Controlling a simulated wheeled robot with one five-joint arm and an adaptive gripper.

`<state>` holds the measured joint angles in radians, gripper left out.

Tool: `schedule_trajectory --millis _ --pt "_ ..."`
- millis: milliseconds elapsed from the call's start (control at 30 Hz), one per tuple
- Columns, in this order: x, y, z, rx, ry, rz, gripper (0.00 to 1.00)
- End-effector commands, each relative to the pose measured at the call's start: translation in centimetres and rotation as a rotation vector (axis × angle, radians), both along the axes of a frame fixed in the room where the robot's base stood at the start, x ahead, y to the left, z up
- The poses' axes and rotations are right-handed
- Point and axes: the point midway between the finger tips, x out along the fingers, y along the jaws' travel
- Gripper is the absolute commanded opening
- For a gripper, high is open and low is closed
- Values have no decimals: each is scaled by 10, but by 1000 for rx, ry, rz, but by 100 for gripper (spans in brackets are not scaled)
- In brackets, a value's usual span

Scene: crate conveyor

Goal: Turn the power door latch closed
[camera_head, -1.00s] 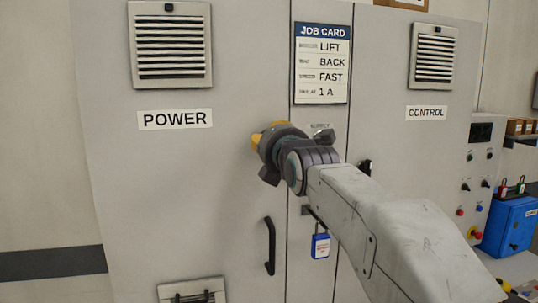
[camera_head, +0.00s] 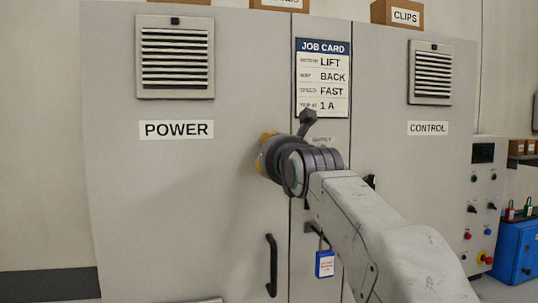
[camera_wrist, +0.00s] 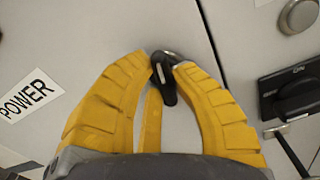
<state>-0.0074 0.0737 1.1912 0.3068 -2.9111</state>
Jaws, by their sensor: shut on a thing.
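The power door (camera_head: 190,200) is the grey cabinet door with the POWER label (camera_head: 177,130). Its door latch (camera_wrist: 163,82), a small black lever, shows in the wrist view between the fingertips of my gripper (camera_wrist: 164,66). The yellow fingers are shut on the latch from both sides. In the head view my gripper (camera_head: 265,150) is at the door's right edge, by the seam. There my wrist hides the latch, and only a little yellow of the fingers shows. The door looks flush with the cabinet front.
A black door handle (camera_head: 271,265) is below my gripper. A padlock with a blue tag (camera_head: 325,263) hangs beside my forearm. The job card (camera_head: 322,80) is above my wrist. The wrist view shows a black rotary switch (camera_wrist: 292,92) close on the right. The control door (camera_head: 425,175) is farther right.

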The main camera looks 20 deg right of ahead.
Motion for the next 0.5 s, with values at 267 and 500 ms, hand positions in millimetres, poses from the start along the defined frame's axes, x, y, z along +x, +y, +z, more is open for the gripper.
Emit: schedule_trajectory --millis 267,500 --pt "0 -1 1 -83 -4 -2 0" --pt "0 -1 1 -100 -4 -2 0"
